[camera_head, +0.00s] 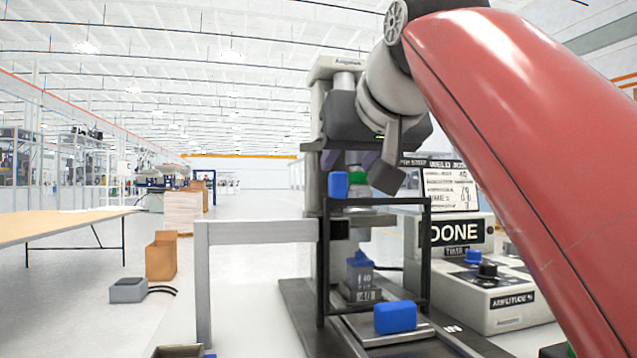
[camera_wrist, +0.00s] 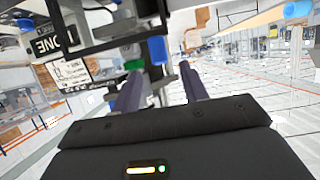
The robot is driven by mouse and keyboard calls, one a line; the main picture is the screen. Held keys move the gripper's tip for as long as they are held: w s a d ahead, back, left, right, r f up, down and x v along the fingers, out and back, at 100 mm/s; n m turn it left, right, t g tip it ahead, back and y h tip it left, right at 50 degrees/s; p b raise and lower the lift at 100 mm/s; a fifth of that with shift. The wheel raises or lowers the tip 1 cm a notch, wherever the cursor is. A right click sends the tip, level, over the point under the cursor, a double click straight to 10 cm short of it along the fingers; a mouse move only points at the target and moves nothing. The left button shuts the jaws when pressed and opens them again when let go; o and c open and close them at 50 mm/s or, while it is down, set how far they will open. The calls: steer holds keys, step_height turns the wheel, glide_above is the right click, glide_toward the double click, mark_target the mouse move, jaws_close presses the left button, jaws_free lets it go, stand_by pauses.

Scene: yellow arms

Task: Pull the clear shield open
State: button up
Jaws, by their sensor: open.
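The clear shield (camera_head: 375,202) is a see-through panel in a black frame, standing upright in front of the press in the head view. In the wrist view a black frame bar (camera_wrist: 105,38) crosses the upper left. A blue block (camera_head: 338,185) sits by the frame's top left corner; a blue piece (camera_wrist: 158,50) also shows beyond my fingertips in the wrist view. My gripper (camera_head: 352,162) is above the frame's top edge, pointing down, its purple fingers apart. In the wrist view my gripper (camera_wrist: 160,80) has nothing between its fingers. Contact with the frame cannot be told.
The press stands on a dark base with a blue block (camera_head: 395,317) in front. A control box (camera_head: 490,290) with knobs and a DONE sign (camera_head: 456,232) are at right. A pale bar (camera_head: 255,231) reaches left from the frame. A cardboard box (camera_head: 161,257) is at left.

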steer(key=x, duration=0.8)
steer(key=shift+w+b, duration=0.2)
steer(key=shift+b, duration=0.2)
steer(key=shift+r, duration=0.1)
steer(key=shift+c, duration=0.3)
jaws_close()
